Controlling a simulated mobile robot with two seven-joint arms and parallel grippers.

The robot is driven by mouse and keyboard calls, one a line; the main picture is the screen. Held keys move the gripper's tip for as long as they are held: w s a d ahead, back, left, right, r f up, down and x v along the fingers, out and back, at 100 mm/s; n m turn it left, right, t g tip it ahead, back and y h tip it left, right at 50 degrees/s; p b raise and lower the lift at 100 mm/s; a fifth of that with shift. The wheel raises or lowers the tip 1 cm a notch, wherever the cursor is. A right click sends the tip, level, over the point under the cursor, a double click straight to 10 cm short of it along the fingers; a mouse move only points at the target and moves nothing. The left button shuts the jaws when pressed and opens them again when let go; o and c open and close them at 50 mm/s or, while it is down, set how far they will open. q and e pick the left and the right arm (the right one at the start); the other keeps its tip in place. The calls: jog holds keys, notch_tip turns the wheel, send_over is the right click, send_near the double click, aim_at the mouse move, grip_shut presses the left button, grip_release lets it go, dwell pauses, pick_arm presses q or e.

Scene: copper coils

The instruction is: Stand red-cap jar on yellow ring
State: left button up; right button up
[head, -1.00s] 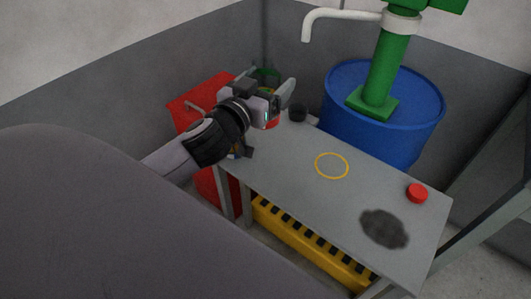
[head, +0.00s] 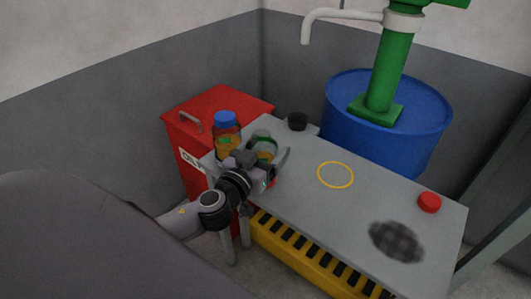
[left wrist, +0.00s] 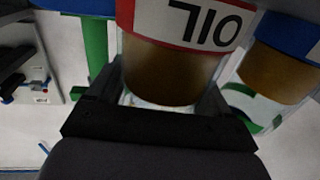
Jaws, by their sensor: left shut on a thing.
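The yellow ring (head: 335,175) lies flat and empty on the grey table. My left gripper (head: 266,164) is at the table's left end, left of the ring. It is shut on a clear glass jar (head: 263,140), mostly hidden by the fingers. A bit of red (head: 271,183) shows below the gripper; I cannot tell surely that it is the cap. My right gripper is not in view.
A blue-cap jar (head: 227,138) stands just left of the held jar. A black round item (head: 297,121) is at the back edge. A red disc (head: 430,202) and a dark stain (head: 397,241) are right of the ring. A blue drum (head: 350,125) stands behind the table.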

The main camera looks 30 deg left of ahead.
pick_arm(q)
jog(key=shift+f, duration=0.2)
jog(key=o, duration=1.1)
jog(key=shift+r, duration=0.1)
